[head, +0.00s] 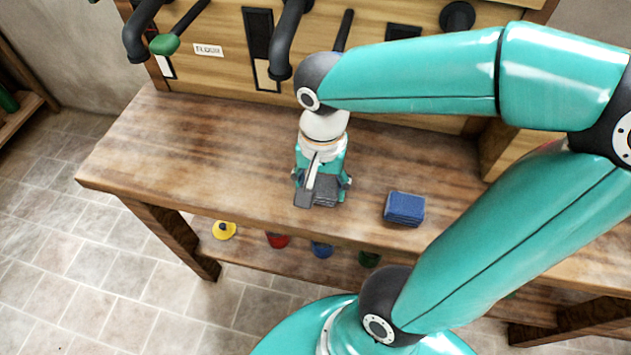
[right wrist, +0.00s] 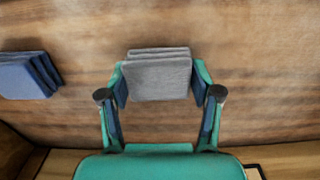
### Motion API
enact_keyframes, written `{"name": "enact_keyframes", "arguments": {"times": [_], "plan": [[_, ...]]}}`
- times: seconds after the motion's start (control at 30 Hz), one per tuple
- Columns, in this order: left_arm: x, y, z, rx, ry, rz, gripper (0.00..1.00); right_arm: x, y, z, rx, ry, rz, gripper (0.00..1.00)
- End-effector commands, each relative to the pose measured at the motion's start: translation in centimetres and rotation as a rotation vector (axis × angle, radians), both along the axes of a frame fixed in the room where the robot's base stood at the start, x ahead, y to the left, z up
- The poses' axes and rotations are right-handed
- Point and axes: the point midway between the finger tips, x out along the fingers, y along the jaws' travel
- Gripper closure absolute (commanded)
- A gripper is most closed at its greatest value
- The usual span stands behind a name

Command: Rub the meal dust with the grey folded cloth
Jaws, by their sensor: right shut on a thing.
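The grey folded cloth (right wrist: 158,78) is held between the two fingers of my right gripper (right wrist: 161,92) in the right wrist view. In the head view the cloth (head: 325,191) shows as a dark grey stack under my right gripper (head: 321,184), near the front edge of the bench. The gripper points down and is shut on the cloth's sides. I cannot tell whether the cloth touches the bench top. The bench has pale, blotchy patches, but I cannot make out the meal dust for certain. My left gripper is not in view.
A blue folded cloth (head: 405,208) lies right of my right gripper on the wooden bench (head: 150,160). Dark pipes (head: 287,40) and a green-knobbed lever (head: 165,44) overhang the back. Several coloured objects, including a yellow one (head: 224,230), sit on the lower shelf. The bench's left part is clear.

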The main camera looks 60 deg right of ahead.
Motion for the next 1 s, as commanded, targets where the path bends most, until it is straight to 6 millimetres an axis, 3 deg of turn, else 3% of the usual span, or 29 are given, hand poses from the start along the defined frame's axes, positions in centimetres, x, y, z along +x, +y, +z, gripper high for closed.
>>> {"name": "enact_keyframes", "arguments": {"times": [1.0], "plan": [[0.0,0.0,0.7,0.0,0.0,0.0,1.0,6.3,2.6,-0.1,-0.001,-0.001,0.001,0.64]]}}
